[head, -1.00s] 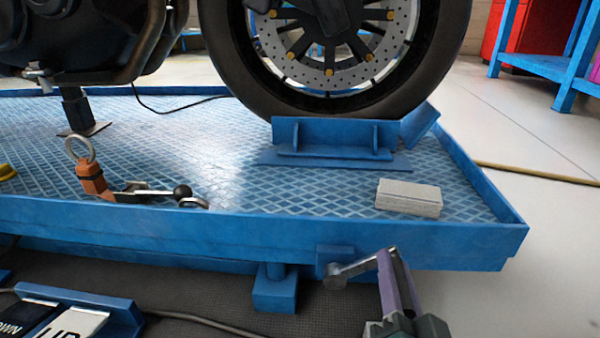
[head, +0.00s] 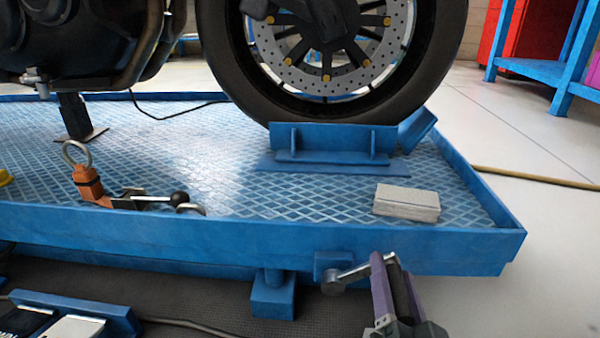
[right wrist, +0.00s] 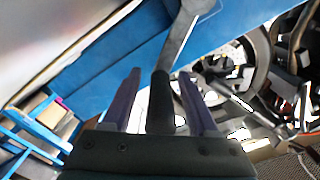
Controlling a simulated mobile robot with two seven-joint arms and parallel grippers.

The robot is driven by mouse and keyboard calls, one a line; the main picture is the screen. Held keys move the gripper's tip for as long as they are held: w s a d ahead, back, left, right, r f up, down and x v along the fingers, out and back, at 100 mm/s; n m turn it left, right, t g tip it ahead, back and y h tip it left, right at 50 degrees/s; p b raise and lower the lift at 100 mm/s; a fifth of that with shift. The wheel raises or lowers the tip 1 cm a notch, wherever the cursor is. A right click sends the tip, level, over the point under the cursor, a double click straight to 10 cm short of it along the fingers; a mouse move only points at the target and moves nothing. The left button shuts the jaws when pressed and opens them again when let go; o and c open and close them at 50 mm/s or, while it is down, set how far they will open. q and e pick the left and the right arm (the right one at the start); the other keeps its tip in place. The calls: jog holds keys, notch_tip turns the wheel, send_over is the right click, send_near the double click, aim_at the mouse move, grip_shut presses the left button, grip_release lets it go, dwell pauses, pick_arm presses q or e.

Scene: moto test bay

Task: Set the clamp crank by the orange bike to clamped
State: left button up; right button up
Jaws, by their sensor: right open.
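The clamp crank (head: 352,272) is a grey metal arm on the near blue side of the bike lift, sloping up to the right from its round hub. Its dark handle sits between the fingers of my right gripper (head: 397,272). In the right wrist view the crank arm (right wrist: 178,38) shows at the top and the dark handle (right wrist: 161,100) runs between the two purple fingers of the open right gripper (right wrist: 163,95), with gaps on both sides. The bike's front wheel (head: 335,60) stands above the lift; no orange paint shows. My left gripper is not in view.
The blue lift platform (head: 240,160) carries a wheel chock (head: 333,137), a grey block (head: 407,202) and an orange tool with a ring (head: 86,182). A pedal box (head: 75,312) and cable lie on the floor at lower left.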

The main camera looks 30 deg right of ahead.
jog(key=p+v, duration=0.1)
jog(key=v, duration=0.9)
jog(key=shift+p, duration=0.35)
jog(key=shift+w, duration=0.1)
